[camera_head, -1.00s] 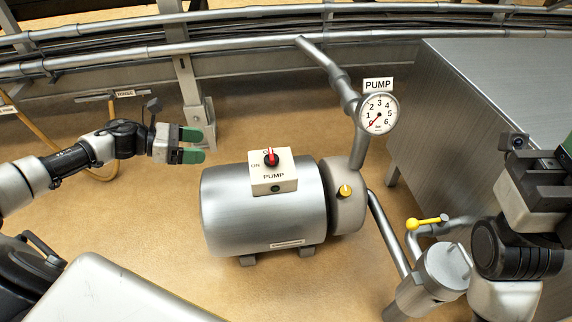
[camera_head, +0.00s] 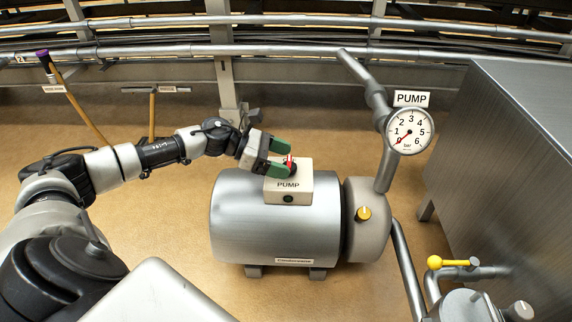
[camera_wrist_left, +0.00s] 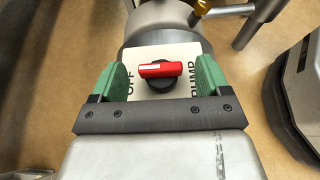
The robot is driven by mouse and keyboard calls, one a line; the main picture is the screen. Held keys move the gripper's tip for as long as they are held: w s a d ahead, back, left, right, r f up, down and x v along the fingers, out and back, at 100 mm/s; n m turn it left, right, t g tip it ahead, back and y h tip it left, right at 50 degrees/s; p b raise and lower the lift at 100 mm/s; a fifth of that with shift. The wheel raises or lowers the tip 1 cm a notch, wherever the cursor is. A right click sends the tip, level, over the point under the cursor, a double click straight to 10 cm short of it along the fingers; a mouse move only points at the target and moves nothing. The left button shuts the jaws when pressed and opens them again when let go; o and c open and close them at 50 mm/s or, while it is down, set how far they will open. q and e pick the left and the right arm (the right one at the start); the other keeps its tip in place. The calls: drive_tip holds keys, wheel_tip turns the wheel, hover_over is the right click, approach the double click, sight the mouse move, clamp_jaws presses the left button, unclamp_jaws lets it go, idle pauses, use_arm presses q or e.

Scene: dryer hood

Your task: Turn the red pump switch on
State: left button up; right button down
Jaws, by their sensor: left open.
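The red pump switch (camera_head: 290,162) is a red handle on a black round base, on top of the cream box (camera_head: 290,185) labelled PUMP. In the left wrist view the red handle (camera_wrist_left: 160,69) lies crosswise, its white-marked end towards the word OFF. My left gripper (camera_head: 284,157), with green fingers, is open at the box. One finger stands on each side of the switch with a gap to it. The fingers hide the ON and OFF lettering in the head view. My right gripper is out of view.
The box sits on a silver pump cylinder (camera_head: 255,225) with a yellow knob (camera_head: 363,214). The pressure gauge (camera_head: 410,131) reads near 0. A yellow-handled valve (camera_head: 450,262) and a large metal cabinet (camera_head: 510,150) stand at right.

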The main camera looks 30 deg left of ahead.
use_arm(q)
drive_tip(key=shift+w+d+f, duration=0.2)
drive_tip(key=shift+w+d, duration=0.1)
drive_tip(key=shift+d, duration=0.15)
